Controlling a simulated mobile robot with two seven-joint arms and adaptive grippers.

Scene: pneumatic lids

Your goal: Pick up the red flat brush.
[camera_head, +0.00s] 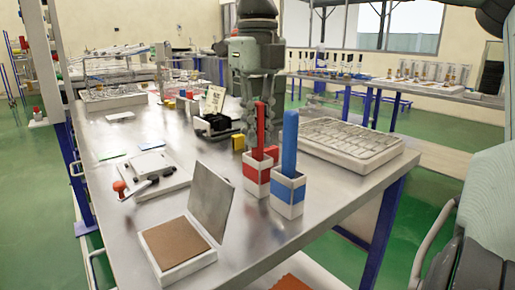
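The red flat brush (260,125) stands upright in a white holder with a red band (257,180) near the middle of the table. My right gripper (258,138) hangs down from above at the brush's upper part. Its fingers are apart, one to each side of the brush in the picture; I see no clear contact. How far behind or around the brush they are is hard to tell. A blue flat brush (289,142) stands in a white holder with a blue band (287,197), just to the right and nearer. My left gripper is not in view.
A white keyboard-like tray (350,143) lies to the right. An open box with a brown pad and raised lid (183,250) is at the front left. A device with a red knob (119,187) sits farther left. Small yellow block (238,143) stands behind the holders.

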